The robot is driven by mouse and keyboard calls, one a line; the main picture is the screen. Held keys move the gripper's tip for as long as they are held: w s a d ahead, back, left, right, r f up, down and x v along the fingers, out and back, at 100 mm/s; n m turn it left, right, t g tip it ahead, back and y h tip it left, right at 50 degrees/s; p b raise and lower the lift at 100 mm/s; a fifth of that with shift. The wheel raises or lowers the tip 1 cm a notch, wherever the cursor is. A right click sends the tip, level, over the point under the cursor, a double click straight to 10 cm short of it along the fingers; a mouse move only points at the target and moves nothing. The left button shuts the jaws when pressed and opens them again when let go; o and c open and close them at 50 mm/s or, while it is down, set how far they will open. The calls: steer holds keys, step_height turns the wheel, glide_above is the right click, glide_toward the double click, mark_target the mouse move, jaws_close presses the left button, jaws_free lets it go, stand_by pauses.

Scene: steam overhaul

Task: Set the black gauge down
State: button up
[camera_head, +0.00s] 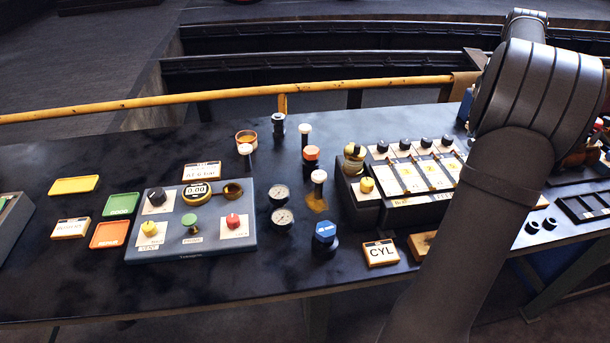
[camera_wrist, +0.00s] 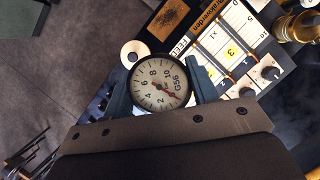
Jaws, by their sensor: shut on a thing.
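The black gauge (camera_wrist: 160,84), with a black rim, a pale dial and a red needle, is between the fingers of my gripper (camera_wrist: 160,92) in the wrist view. My gripper is shut on it, and the dial faces the wrist camera. In the head view my arm covers the right side, and neither my gripper nor the held gauge can be made out. Two other round gauges with pale dials, an upper gauge (camera_head: 279,193) and a lower gauge (camera_head: 282,217), sit on the dark bench (camera_head: 300,262) right of the blue-grey control box.
The blue-grey control box (camera_head: 190,247) has several knobs. Yellow (camera_head: 74,185), green (camera_head: 121,204) and orange (camera_head: 110,235) trays lie left of it. A feed panel (camera_head: 420,178) with black knobs stands to the right. A CYL sign (camera_head: 381,252) is near the front edge. Several upright knobbed pieces stand mid-bench.

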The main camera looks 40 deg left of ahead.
steer(key=a+n+t+h, duration=0.1)
steer(key=a+n+h, duration=0.1)
steer(key=a+n, duration=0.6)
steer(key=n+t+y, duration=0.1)
steer(key=n+t, duration=0.7)
steer(key=n, duration=1.4)
glide_above(298, 188)
steer(key=s, duration=0.2)
steer(key=f, duration=2.6)
steer(key=shift+w+a+f, duration=0.15)
steer(key=shift+a+f, duration=0.15)
steer(key=shift+f, duration=0.1)
steer(key=shift+f, duration=0.2)
steer(key=o, duration=1.2)
steer(key=shift+c, duration=0.2)
steer(key=shift+r, duration=0.1)
